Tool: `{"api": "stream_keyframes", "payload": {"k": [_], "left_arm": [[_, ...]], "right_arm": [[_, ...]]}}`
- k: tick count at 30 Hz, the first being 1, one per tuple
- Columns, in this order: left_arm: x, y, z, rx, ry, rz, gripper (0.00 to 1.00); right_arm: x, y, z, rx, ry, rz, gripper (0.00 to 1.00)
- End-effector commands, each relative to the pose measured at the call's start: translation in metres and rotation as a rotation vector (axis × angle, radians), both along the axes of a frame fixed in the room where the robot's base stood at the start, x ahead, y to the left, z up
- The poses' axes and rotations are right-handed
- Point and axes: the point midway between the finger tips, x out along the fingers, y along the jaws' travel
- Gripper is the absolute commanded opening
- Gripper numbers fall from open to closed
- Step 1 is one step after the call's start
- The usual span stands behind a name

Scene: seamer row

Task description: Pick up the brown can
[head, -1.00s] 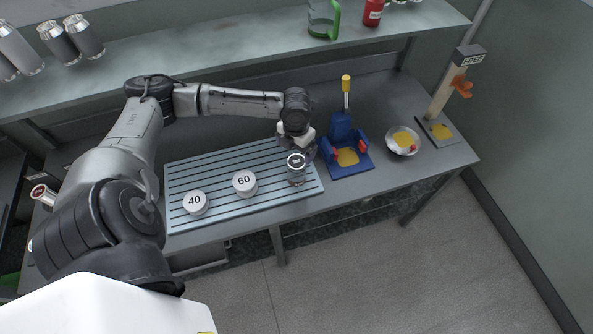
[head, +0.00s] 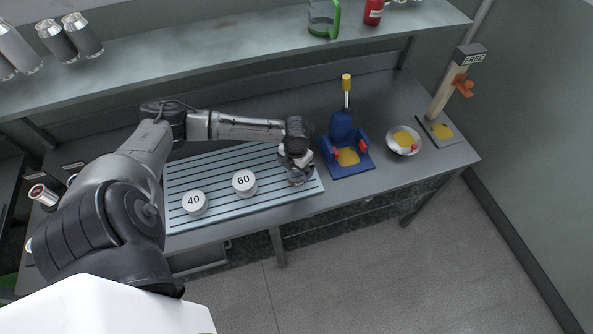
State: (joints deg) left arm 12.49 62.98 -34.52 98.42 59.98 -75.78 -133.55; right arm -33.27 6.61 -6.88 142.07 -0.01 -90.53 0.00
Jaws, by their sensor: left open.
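My left gripper (head: 298,170) is open at the right end of the slatted light-blue rack (head: 215,180). It is over a small grey can-like piece (head: 301,182), which it mostly hides. I cannot tell whether the fingers touch that piece, and no brown shows on it. A can with a reddish-brown side and pale end (head: 42,195) is at the far left, beside my left arm and away from the gripper. My right gripper does not show.
White round pieces marked 40 (head: 195,203) and 60 (head: 244,183) sit on the rack. A blue fixture with a yellow-topped lever (head: 342,130), a bowl (head: 404,140) and a post (head: 440,97) stand to the right. A shelf (head: 200,60) with silver-topped cans (head: 83,36) runs behind.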

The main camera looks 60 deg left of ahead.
Motion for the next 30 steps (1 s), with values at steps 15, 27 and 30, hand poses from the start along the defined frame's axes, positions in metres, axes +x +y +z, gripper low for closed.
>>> {"api": "stream_keyframes", "payload": {"k": [15,27,30], "left_arm": [[0.0,0.0,-0.0081,0.0,-0.001,0.0,0.78],[0.0001,0.0,-0.0078,0.0,-0.001,0.0,0.45],[0.0,0.0001,-0.0078,0.0,-0.001,0.0,0.45]], "right_arm": [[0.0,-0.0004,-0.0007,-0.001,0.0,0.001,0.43],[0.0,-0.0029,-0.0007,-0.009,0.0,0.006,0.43],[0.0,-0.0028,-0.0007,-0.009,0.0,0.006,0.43]]}}
